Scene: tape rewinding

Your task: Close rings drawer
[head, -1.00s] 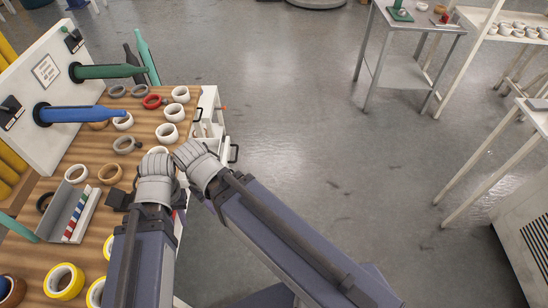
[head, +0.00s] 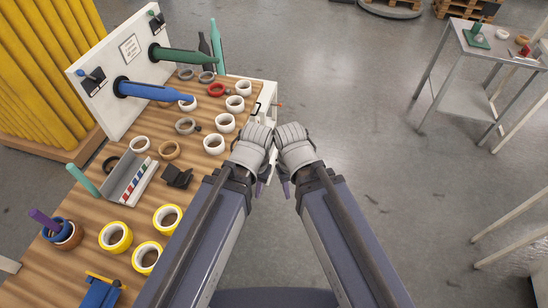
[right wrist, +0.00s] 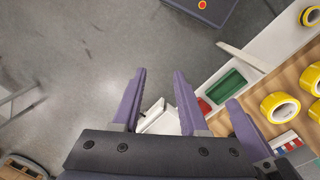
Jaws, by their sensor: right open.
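A white drawer unit (head: 265,92) with dark handles stands at the right edge of the wooden workbench. In the right wrist view, a drawer stands open with a green and a red compartment (right wrist: 226,90), and a white drawer front (right wrist: 158,117) shows between my fingers. I cannot read which drawer is for rings. My right gripper (head: 285,188) is beside the bench edge, below the drawers in the picture; its purple fingers (right wrist: 160,85) are apart and empty. My left gripper (head: 260,187) is close beside it, mostly hidden by its wrist.
The workbench top (head: 200,165) holds white, grey and red tape rolls, several yellow rolls (head: 167,218) and a grey tray (head: 128,180). A white panel (head: 125,80) carries blue and green spindles. Open floor lies right, with a grey table (head: 478,60) farther off.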

